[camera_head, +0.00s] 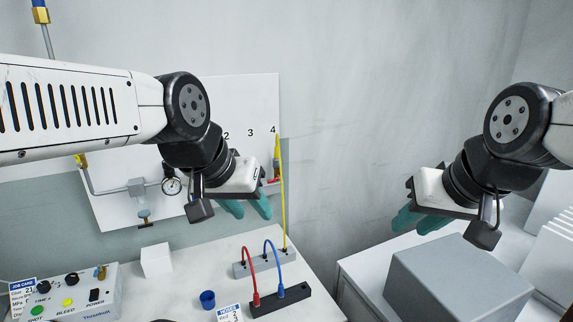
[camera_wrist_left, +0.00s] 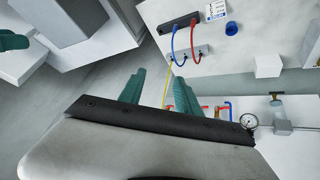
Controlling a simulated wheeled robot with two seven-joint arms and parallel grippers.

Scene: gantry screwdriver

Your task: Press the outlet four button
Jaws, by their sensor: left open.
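The white panel (camera_head: 255,95) on the back wall carries printed outlet numbers, with the number 4 (camera_head: 272,130) near its right edge. Below that number is a yellow fitting (camera_head: 277,145) with a yellow hose (camera_head: 283,210) hanging from it, and a red part (camera_head: 273,180) low beside it. I cannot make out a separate outlet four button. My left gripper (camera_head: 247,208) is open and empty, in front of the panel's lower right; its wrist hides part of the panel. In the left wrist view, the yellow hose (camera_wrist_left: 167,88) shows between its fingers. My right gripper (camera_head: 417,222) is open and empty over the right side.
A manifold (camera_head: 240,270) and a black block (camera_head: 280,300) joined by red and blue hoses stand on the bench, near a blue cup (camera_head: 207,299) and a white cube (camera_head: 156,260). A control box (camera_head: 75,300) is at the left, a grey box (camera_head: 455,280) at the right.

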